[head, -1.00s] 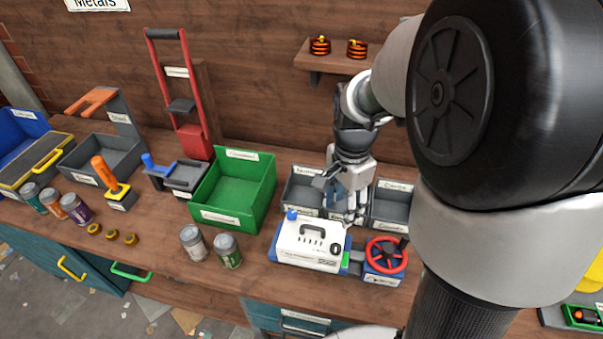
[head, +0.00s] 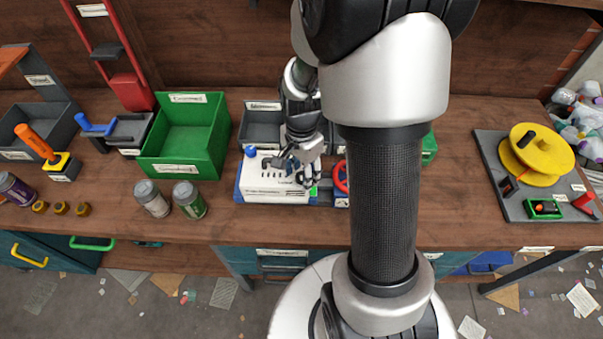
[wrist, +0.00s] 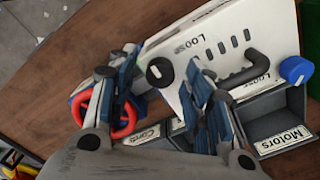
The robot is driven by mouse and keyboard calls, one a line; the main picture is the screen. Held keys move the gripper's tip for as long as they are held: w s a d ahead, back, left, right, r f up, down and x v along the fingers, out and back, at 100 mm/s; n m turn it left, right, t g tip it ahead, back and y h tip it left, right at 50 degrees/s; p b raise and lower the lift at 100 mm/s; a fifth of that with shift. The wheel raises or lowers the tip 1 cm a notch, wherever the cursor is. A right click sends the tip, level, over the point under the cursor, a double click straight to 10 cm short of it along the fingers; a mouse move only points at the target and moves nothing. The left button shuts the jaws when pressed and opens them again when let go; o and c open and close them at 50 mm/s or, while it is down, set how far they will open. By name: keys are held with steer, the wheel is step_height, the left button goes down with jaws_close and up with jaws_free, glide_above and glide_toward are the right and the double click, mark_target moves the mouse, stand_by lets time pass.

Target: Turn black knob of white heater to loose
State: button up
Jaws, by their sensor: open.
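The white heater (head: 262,187) stands on the workbench, and it also shows in the wrist view (wrist: 215,30) with "Loose" lettering, a row of dark slots and a dark handle. Its black knob (wrist: 160,71) has a pale pointer mark and shows between my fingers in the wrist view. In the head view my gripper hides the knob. My gripper (head: 297,178) is over the right part of the heater, pointing down. In the wrist view my gripper (wrist: 165,85) is open, with a finger on each side of the knob. I cannot tell whether either finger touches it.
A blue knob (wrist: 295,69) sits at the heater's end. A red wheel (head: 340,177) is close on the right. Grey bins (head: 262,122) stand behind, a green crate (head: 170,170) and cans (head: 189,200) to the left.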

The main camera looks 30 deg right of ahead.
jaws_close()
stand_by(0.7)
